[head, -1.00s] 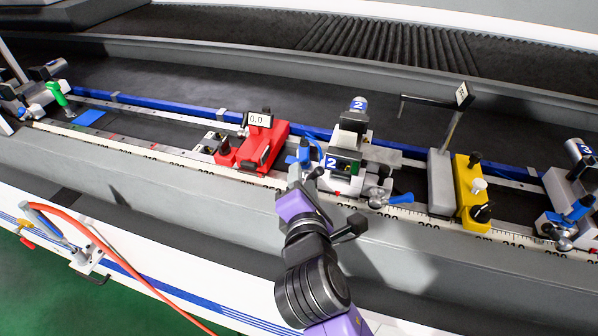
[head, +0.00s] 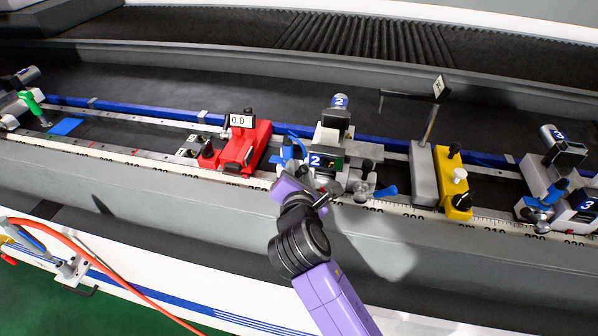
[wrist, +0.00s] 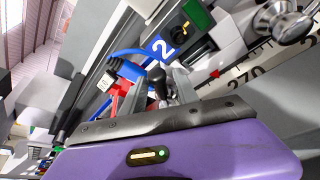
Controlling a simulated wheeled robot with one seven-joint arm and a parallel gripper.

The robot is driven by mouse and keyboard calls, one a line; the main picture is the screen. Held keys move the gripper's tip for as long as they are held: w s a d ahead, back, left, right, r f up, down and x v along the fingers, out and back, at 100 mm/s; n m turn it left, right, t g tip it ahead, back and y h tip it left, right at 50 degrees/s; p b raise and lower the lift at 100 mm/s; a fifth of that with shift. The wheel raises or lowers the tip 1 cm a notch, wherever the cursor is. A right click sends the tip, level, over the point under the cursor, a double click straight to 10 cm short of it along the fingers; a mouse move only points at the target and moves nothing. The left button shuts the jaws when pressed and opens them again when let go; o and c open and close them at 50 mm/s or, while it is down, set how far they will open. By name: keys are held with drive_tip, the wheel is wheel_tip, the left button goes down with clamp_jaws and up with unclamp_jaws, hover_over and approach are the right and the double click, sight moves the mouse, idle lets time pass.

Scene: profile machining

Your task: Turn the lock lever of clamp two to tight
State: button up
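Clamp two (head: 331,135) stands on the rail in the middle of the head view, with blue "2" labels. In the wrist view a short black-knobbed lever (wrist: 157,77) stands between the two grey fingers of my gripper (wrist: 160,88). The fingers look apart, with gaps beside the knob. Whether either finger touches it is hard to tell.
A red block with a "0.0" display (head: 243,145) stands close at the left of clamp two. A grey stop with a black arm (head: 424,172) and a yellow block (head: 455,185) stand at its right. Another blue-labelled clamp (head: 556,180) is at far right. A scale runs along the front.

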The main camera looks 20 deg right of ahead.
drive_tip(key=shift+c, duration=0.3)
clamp_jaws()
idle(1.2)
